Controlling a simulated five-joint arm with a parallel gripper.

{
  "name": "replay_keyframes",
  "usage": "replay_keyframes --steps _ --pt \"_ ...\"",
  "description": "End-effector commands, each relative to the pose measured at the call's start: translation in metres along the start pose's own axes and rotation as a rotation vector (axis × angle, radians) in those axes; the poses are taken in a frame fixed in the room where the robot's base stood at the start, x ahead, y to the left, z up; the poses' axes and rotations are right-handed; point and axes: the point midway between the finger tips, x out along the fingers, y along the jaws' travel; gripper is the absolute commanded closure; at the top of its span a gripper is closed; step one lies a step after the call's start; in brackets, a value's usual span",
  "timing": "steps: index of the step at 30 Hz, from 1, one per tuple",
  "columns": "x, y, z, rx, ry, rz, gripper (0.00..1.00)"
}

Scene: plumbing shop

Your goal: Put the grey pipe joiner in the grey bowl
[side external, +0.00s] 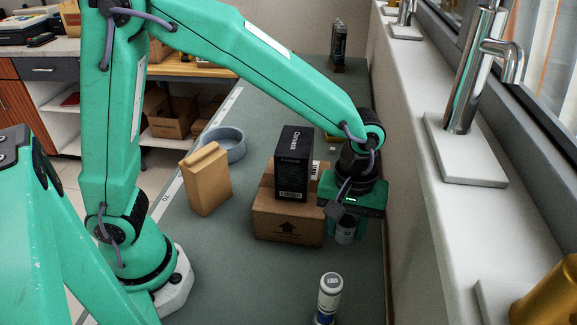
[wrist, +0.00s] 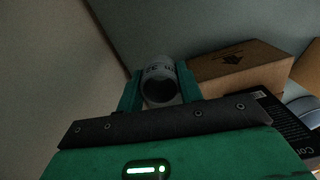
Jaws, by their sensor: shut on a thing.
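The grey pipe joiner (side external: 345,231) is a short grey tube with dark print. My gripper (side external: 346,222) is shut on it, to the right of the cardboard box. In the wrist view the joiner (wrist: 160,83) sits between the two green fingers (wrist: 159,90), its open end facing the camera. I cannot tell whether it touches the table. The grey bowl (side external: 236,152) stands on the table at the back left, partly hidden by a brown paper bag. What may be part of its rim (wrist: 304,106) shows at the right edge of the wrist view.
The brown paper bag (side external: 205,180) stands in front of the bowl. A cardboard box (side external: 287,222) with a black box (side external: 293,165) on it stands between my gripper and the bowl. A white bottle (side external: 329,292) stands at the front. The wall is close on the right.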

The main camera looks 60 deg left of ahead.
Motion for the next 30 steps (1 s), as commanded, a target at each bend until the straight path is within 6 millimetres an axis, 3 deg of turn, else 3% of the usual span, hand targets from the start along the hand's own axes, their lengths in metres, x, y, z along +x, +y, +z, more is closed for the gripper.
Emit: replay_keyframes --steps 9,17,23,30 --pt "-0.078 0.001 0.0 0.0 0.003 0.007 0.86" --pt "-0.133 0.001 0.0 0.0 0.002 0.005 0.86" --pt "-0.134 -0.008 -0.029 -0.055 0.0 0.0 0.86" --pt "-0.135 -0.025 -0.078 -0.142 0.0 0.0 0.86"
